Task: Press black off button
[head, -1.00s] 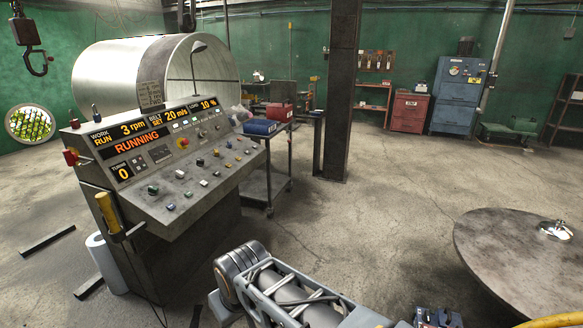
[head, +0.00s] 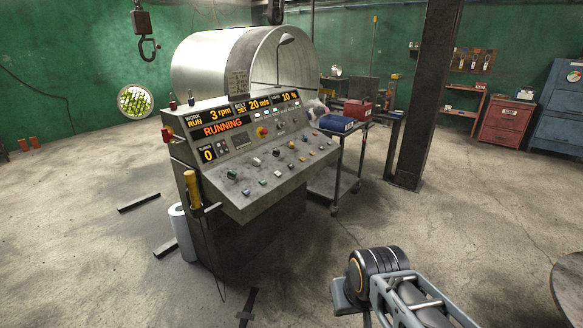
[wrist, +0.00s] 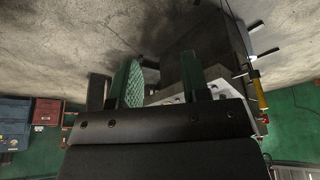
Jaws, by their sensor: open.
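The grey control console (head: 225,200) stands left of centre in the head view, its sloped panel set with several small knobs and buttons. A dark button (head: 277,152) shows near the middle of the panel; its label is too small to read. The display reads RUNNING (head: 227,126). In the wrist view my gripper (wrist: 164,82) is open and empty, with green pads on its two fingers. Part of the console (wrist: 222,42) shows upside down behind the fingers, apart from them. My gripper is outside the head view.
A metal drum (head: 210,68) stands behind the console. A cart (head: 335,180) with blue and red boxes and a steel column (head: 425,100) stand to its right. A round table edge (head: 572,290) is at the far right. Floor in front is open.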

